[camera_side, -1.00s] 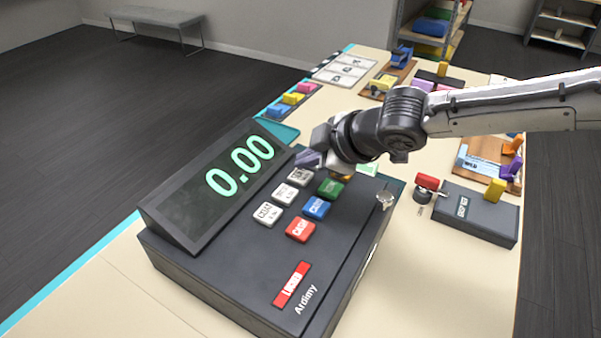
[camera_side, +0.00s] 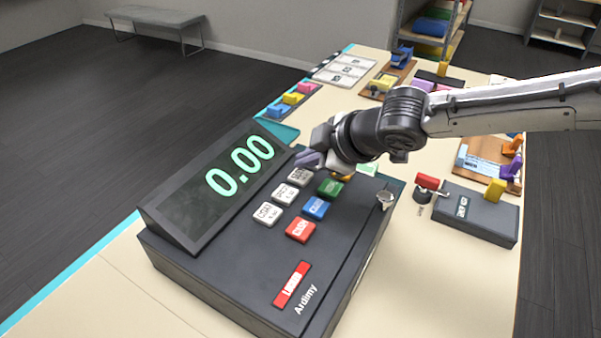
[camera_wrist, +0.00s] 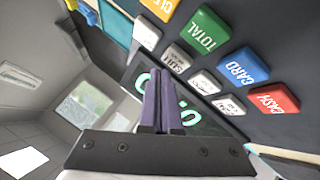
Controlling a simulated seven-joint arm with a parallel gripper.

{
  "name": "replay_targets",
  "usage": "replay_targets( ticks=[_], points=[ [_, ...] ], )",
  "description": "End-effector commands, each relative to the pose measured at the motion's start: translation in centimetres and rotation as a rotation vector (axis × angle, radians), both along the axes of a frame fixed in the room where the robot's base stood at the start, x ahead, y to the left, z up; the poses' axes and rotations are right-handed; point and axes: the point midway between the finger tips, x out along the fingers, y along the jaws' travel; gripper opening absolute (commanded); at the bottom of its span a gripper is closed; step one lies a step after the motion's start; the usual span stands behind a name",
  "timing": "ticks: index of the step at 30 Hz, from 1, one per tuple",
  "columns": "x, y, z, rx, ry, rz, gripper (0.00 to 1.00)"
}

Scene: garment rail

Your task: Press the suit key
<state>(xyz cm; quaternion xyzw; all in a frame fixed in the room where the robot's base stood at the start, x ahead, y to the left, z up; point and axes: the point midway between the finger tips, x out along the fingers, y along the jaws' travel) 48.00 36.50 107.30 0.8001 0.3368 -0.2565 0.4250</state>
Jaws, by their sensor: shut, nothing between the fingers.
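The cash register (camera_side: 225,272) has a row of white keys beside a row of coloured ones. The white key nearest my fingers (camera_side: 300,176) seems to be the suit key, though its small label is hard to read. In the wrist view the likely suit key (camera_wrist: 176,60) lies just beyond the fingertips. My gripper (camera_side: 308,160) is shut and empty, with its purple fingers close to the far end of the white row. The fingers also show in the wrist view (camera_wrist: 159,78). I cannot tell whether they touch a key. The display (camera_side: 236,172) reads 0.00.
Green (camera_side: 331,187), blue (camera_side: 316,207) and red (camera_side: 300,229) keys sit right beside the white row. A small key (camera_side: 385,198) stands at the register's right edge. A dark box (camera_side: 476,214) is to the right. Bare tabletop lies in front of it.

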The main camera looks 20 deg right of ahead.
Motion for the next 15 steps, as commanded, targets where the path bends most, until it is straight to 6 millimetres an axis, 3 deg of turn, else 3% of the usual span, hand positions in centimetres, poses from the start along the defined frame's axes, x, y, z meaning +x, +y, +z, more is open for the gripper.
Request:
replay_targets(
  ticks=[15],
  points=[
    [0.0, 0.02, -0.54, 0.001, 0.0, 0.001, 0.0]
  ],
)
